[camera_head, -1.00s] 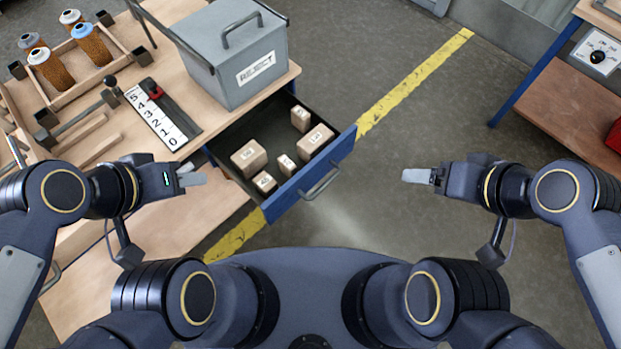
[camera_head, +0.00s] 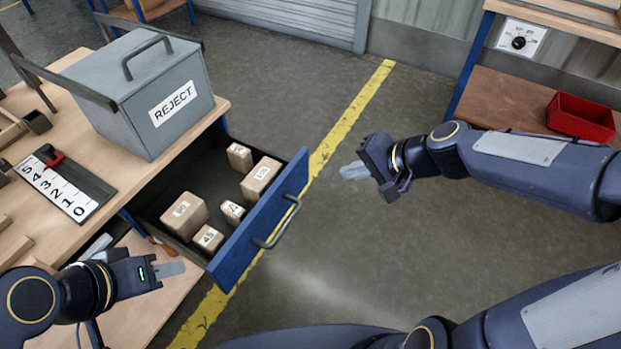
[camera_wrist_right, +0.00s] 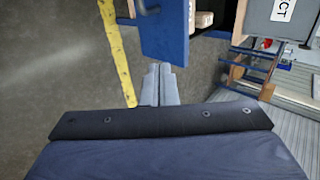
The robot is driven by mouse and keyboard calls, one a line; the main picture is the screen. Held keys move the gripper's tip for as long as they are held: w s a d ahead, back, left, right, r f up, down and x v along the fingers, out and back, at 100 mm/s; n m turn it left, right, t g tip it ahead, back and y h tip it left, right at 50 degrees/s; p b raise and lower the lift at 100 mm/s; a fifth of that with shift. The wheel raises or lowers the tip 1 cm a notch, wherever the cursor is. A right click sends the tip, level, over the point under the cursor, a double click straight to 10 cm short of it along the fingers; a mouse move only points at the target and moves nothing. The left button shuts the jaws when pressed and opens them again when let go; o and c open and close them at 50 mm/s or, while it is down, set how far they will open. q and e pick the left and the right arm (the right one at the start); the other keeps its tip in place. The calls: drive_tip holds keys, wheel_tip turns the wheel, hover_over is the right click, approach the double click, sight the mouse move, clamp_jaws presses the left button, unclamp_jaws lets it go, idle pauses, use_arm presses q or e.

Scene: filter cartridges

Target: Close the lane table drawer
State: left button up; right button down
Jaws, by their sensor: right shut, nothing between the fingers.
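The lane table drawer (camera_head: 232,247) is pulled out, with a blue front, a grey bar handle (camera_head: 278,224) and several wooden blocks inside. Its blue front also shows at the top of the right wrist view (camera_wrist_right: 163,35). My right gripper (camera_head: 350,171) is shut and empty, over the floor to the right of the drawer and apart from it. Its fingers (camera_wrist_right: 159,84) point toward the drawer in the right wrist view. My left gripper (camera_head: 172,269) is at the drawer's near left side, beside the table; its fingers look together, but I cannot tell its state surely.
A grey REJECT box (camera_head: 140,100) stands on the wooden table above the drawer. A number scale (camera_head: 62,190) lies left of it. A yellow line (camera_head: 345,120) crosses the open floor. A red bin (camera_head: 581,117) sits on a shelf at the right.

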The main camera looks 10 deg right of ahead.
sight(295, 172)
drive_tip(key=x, duration=0.3)
drive_tip(key=a+r+x, duration=0.1)
drive_tip(key=x, duration=0.7)
drive_tip(key=shift+w+a+r+b, duration=0.25)
drive_tip(key=shift+w+b, duration=0.05)
drive_tip(key=shift+w, duration=0.1)
drive_tip(key=shift+w+a, duration=0.35)
drive_tip(key=shift+a, duration=0.1)
drive_tip(key=shift+w, duration=0.1)
